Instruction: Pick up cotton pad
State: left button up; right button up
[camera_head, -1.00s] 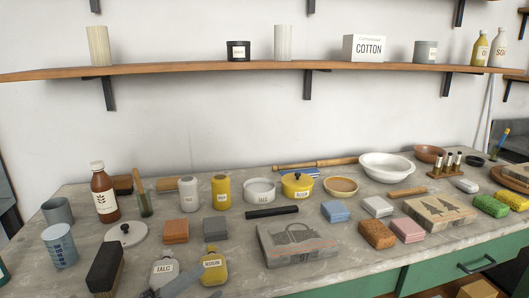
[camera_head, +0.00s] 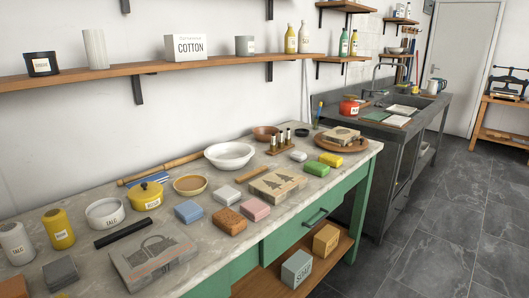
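A white box labelled COTTON (camera_head: 186,47) stands on the wall shelf. No loose cotton pad can be told for certain. A small white block (camera_head: 227,195) lies on the stone-topped table near a pink block (camera_head: 256,209), and a small whitish piece (camera_head: 298,156) lies farther back by the green block (camera_head: 331,160). I cannot tell whether either is a cotton pad. Neither of my grippers shows in the head view.
The table (camera_head: 345,172) is crowded with a printing stone (camera_head: 151,257), a white bowl (camera_head: 230,154), a yellow pot (camera_head: 146,196) and several blocks. A metal sink bench (camera_head: 403,138) stands beyond it. Boxes sit on the lower shelf. Floor (camera_head: 445,235) at right is open.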

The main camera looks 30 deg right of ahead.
aim_at(296, 155)
jog(key=z, duration=1.2)
jog(key=u, duration=1.35)
jog(key=z, duration=1.35)
jog(key=l, duration=0.1)
jog(key=i+u, duration=0.05)
